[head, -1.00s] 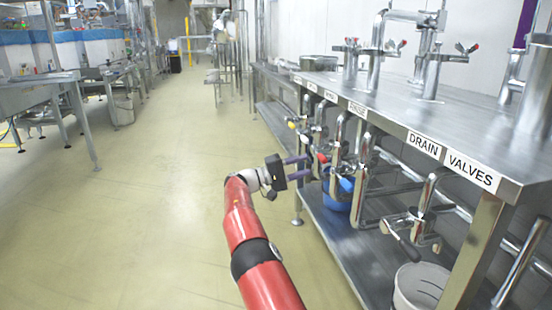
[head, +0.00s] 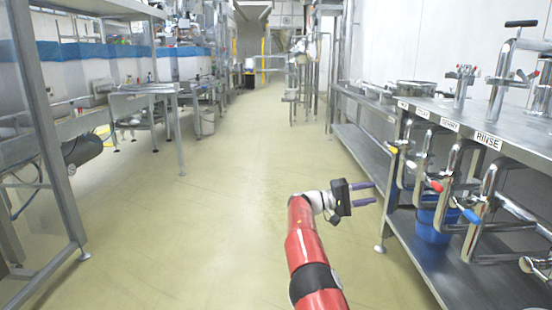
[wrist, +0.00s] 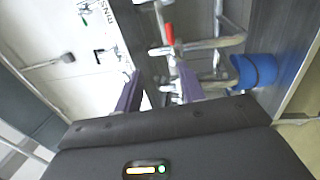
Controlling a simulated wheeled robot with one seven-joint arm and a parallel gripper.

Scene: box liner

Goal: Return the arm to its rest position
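My gripper (head: 366,194) is at the end of my red arm, over the aisle floor to the left of the steel valve bench (head: 478,121). Its two purple fingers point right, toward the bench's pipes and valves. In the wrist view the gripper (wrist: 158,88) shows its fingers apart with nothing between them. A red-handled valve (wrist: 170,34) is beyond the fingers there. The gripper appears clear of the bench.
A blue bucket (head: 432,226) stands on the bench's lower shelf (head: 481,279). Steel tables (head: 150,91) and a rack line the left side. The aisle floor (head: 221,170) between them is clear.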

